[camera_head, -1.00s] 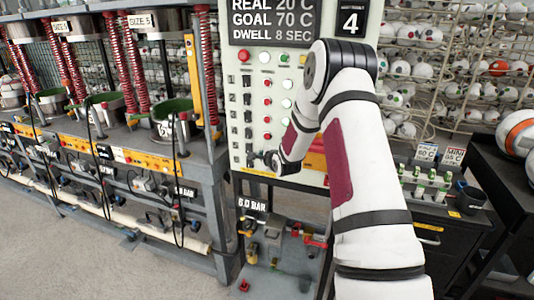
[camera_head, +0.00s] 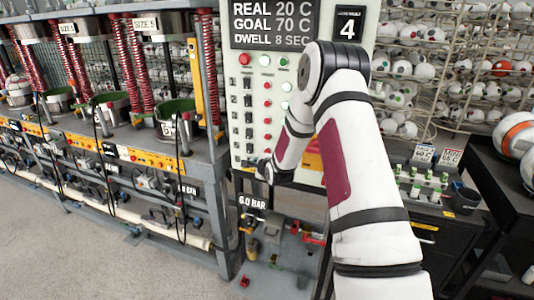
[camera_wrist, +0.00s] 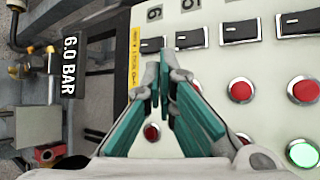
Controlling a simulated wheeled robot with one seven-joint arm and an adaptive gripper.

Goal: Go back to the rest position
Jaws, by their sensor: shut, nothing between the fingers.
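My gripper (camera_wrist: 163,85) shows in the wrist view with its teal-padded fingers together and nothing between them. It is in front of the lower part of the control panel (camera_head: 246,65), close to a row of black rocker switches (camera_wrist: 240,31) and red buttons (camera_wrist: 240,90). I cannot tell from the wrist view whether the fingertips touch the panel. In the head view my white arm reaches down to the panel's lower left, and the fingers are hidden or too small to make out. The panel's screen (camera_head: 275,25) reads REAL 20 C, GOAL 70 C, DWELL 8 SEC.
Press stations with red springs (camera_head: 124,62) stand at the left. A 6.0 BAR sign (camera_head: 252,201) and valves (camera_head: 275,240) are below the panel. A rack of balls (camera_head: 460,65) is behind, and a dark cart with bottles (camera_head: 420,183) stands right. Grey floor (camera_head: 90,250) is open at front left.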

